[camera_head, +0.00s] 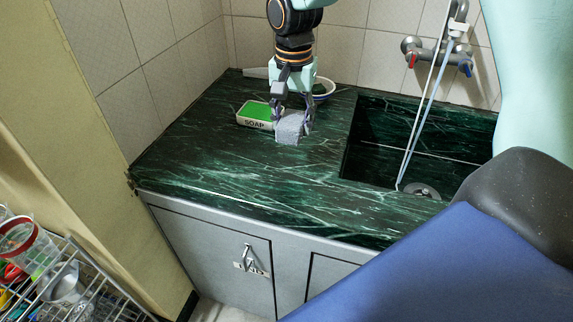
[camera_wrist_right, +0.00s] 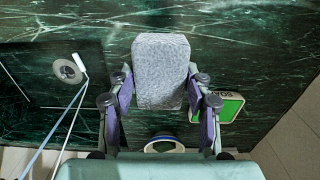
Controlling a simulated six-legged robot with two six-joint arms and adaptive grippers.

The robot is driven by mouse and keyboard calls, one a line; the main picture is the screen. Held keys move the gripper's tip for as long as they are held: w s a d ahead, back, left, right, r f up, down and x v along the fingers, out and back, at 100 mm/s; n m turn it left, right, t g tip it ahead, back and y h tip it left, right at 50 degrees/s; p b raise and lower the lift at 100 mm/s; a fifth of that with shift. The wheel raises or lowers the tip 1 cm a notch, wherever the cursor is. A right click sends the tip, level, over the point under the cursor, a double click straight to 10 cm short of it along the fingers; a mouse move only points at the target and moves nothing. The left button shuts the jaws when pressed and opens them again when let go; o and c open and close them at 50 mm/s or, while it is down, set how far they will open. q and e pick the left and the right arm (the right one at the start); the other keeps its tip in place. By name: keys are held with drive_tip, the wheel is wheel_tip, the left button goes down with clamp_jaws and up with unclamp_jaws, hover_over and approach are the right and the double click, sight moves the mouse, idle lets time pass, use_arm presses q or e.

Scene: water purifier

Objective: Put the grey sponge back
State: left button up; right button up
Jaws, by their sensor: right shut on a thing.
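The grey sponge (camera_head: 290,128) is a speckled block at the back of the dark green marble counter, just left of the sink. My right gripper (camera_head: 292,118) reaches down from above and is shut on it, one finger on each side. In the right wrist view the sponge (camera_wrist_right: 160,70) sits between the two fingers of the right gripper (camera_wrist_right: 160,88). I cannot tell whether its underside touches the counter. My left gripper is not in view.
A white soap dish (camera_head: 256,123) marked SOAP, with a green top, sits beside the sponge on the left. A white round bowl (camera_head: 325,88) is behind the gripper. The sink (camera_head: 375,150) with its tap (camera_head: 425,50) and hose is to the right. The counter's front left is clear.

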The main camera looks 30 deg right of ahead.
drive_tip(key=shift+s+a, duration=0.1)
drive_tip(key=shift+a, duration=0.1)
drive_tip(key=b, duration=0.2)
hover_over(291, 168)
wheel_tip(291, 168, down, 7)
drive_tip(key=shift+r, duration=0.1)
drive_tip(key=f, duration=0.2)
drive_tip(key=shift+s+a+f, duration=0.1)
drive_tip(key=shift+s+f, duration=0.15)
drive_tip(key=shift+f, duration=0.05)
drive_tip(key=shift+w+f, duration=0.1)
drive_tip(key=shift+f, duration=0.2)
drive_tip(key=shift+w, duration=0.15)
drive_tip(key=o, duration=0.6)
drive_tip(key=shift+f, duration=0.1)
drive_tip(key=shift+c, duration=0.2)
drive_tip(key=o, duration=0.4)
drive_tip(key=shift+s+r, duration=0.2)
drive_tip(key=shift+r, duration=0.05)
drive_tip(key=shift+o, duration=0.3)
drive_tip(key=shift+w+f, duration=0.1)
drive_tip(key=shift+w, duration=0.1)
